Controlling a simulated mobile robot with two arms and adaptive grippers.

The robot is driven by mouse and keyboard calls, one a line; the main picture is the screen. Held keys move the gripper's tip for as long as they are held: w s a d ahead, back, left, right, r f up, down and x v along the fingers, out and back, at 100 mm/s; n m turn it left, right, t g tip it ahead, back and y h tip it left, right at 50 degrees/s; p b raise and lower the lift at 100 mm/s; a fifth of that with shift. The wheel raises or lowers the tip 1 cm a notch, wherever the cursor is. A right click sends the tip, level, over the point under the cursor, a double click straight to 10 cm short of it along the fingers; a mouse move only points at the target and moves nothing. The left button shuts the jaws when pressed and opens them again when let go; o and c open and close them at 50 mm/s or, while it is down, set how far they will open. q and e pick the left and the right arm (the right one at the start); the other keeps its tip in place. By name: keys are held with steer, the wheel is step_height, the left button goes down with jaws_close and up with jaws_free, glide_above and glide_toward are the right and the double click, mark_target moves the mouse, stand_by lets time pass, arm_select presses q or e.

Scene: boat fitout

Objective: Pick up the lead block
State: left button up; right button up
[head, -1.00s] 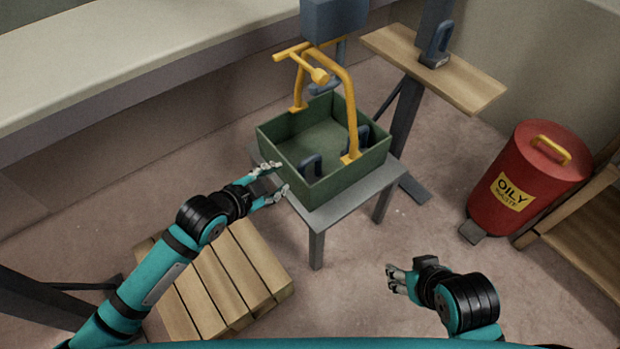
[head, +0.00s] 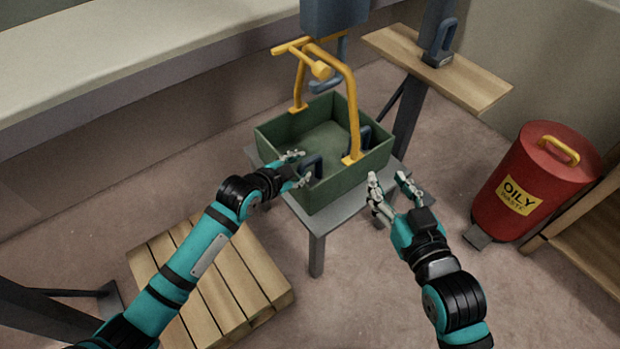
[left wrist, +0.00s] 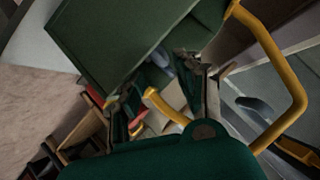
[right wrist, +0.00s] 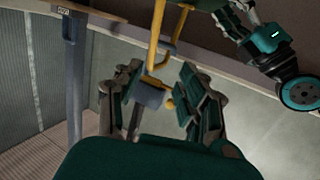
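A dark grey block with an upright handle (head: 313,164) stands in the near corner of a green bin (head: 350,187). A second dark handle (head: 364,137) shows at the bin's right side, partly hidden by a yellow frame. A similar handled block (head: 440,45) stands on a wooden shelf. I cannot tell which is the lead block. My left gripper (head: 301,168) is open at the near corner, its fingers close to the first handle; contact is unclear. My right gripper (head: 387,180) is open and empty, just outside the bin's right side.
The yellow frame (head: 352,100) rises over the bin, which stands on a grey stool (head: 317,222). A dark blue box (head: 333,15) hangs above. A wooden pallet (head: 215,285) lies front left. A red waste can (head: 535,185) stands right.

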mark_target(311, 160)
arm_select(q)
steer(key=b+x, duration=0.1)
steer(key=x, duration=0.1)
steer(key=shift+w+d+f+b, duration=0.2)
steer(key=shift+w+b, duration=0.1)
steer(key=shift+b, duration=0.1)
steer(key=shift+b+x, duration=0.5)
steer(key=shift+x, duration=0.7)
arm_select(e)
step_height(311, 160, up, 11)
steer(key=s+a+t+y, duration=0.1)
steer(key=t+y, duration=0.1)
steer(key=t, duration=0.5)
steer(key=shift+s+a+r+y, duration=0.15)
steer(key=shift+s+y, duration=0.15)
arm_select(q)
steer(key=shift+c, duration=0.3)
jaws_close()
steer(key=shift+r, duration=0.3)
arm_select(e)
steer(key=shift+w, duration=0.1)
